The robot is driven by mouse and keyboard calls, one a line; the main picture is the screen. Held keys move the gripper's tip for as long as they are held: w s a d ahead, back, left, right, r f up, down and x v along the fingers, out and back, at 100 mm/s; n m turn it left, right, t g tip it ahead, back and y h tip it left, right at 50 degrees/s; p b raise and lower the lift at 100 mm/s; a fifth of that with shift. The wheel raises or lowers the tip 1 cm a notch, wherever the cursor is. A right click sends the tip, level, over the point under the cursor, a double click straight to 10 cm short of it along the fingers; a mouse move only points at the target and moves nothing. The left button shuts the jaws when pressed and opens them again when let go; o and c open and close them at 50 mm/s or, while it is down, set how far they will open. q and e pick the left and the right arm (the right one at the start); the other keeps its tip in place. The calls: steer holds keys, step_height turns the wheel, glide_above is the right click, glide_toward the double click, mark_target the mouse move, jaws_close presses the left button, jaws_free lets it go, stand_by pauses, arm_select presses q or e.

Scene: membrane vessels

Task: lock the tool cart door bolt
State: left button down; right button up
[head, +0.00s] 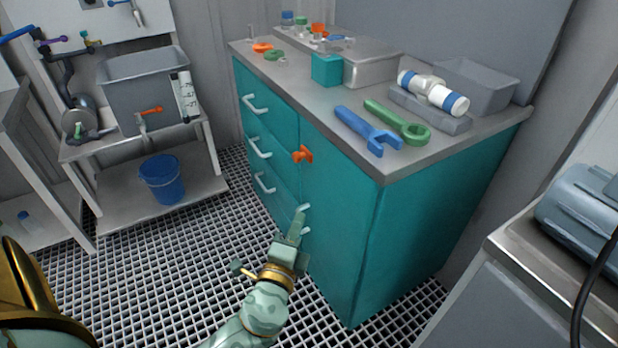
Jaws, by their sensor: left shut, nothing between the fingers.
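The tool cart (440,225) is a teal cabinet with a grey top. Its door (335,200) is flush with the front. An orange door bolt (302,154) sits near the top of the door's left edge, beside the drawers. My left gripper (301,212) is shut and empty. My right gripper is not in view.
Blue (368,130) and green (397,122) wrenches lie on the cart top. White drawer handles (259,147) stick out from the front. A sink stand with a blue bucket (165,180) is at left. A grey bench (510,290) is at lower right. The grid floor between is clear.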

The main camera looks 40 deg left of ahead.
arm_select(q)
steer(key=shift+s+a+r+y, duration=0.15)
steer(key=shift+r+y, duration=0.15)
steer(key=shift+r, duration=0.3)
glide_toward(305, 155)
steer(key=w+d, duration=0.2)
steer(key=w+a, duration=0.1)
steer(key=a, duration=0.1)
steer(key=shift+w+a+r, duration=0.1)
steer(key=shift+w+a, duration=0.2)
steer(key=shift+w, duration=0.1)
steer(key=shift+w+a+r, duration=0.1)
steer(key=shift+w+a, duration=0.1)
steer(key=shift+a, duration=0.3)
